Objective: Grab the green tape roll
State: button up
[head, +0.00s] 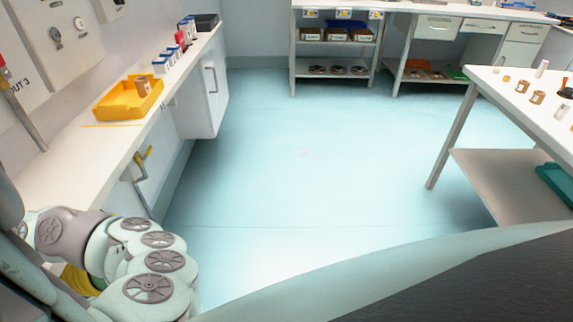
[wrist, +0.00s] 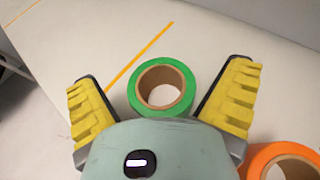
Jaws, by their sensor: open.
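The green tape roll (wrist: 135,92) lies flat on a pale surface in the wrist view, with a brown cardboard core and an open hole facing up. My gripper (wrist: 162,85) is open, its yellow ribbed fingers spread to the left and right of the roll. I see a gap between the roll and each finger; the roll's near edge is partly hidden by the gripper body. In the head view the green roll cannot be made out, and my arm fills the lower left.
An orange tape roll (wrist: 262,158) lies close to the right finger. An orange line (wrist: 138,57) runs across the surface. In the head view, a yellow tray (head: 108,109) stands on the left counter (head: 75,157). The blue floor is clear; a white table (head: 509,87) stands right.

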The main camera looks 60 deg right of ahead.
jog(key=c, duration=1.3)
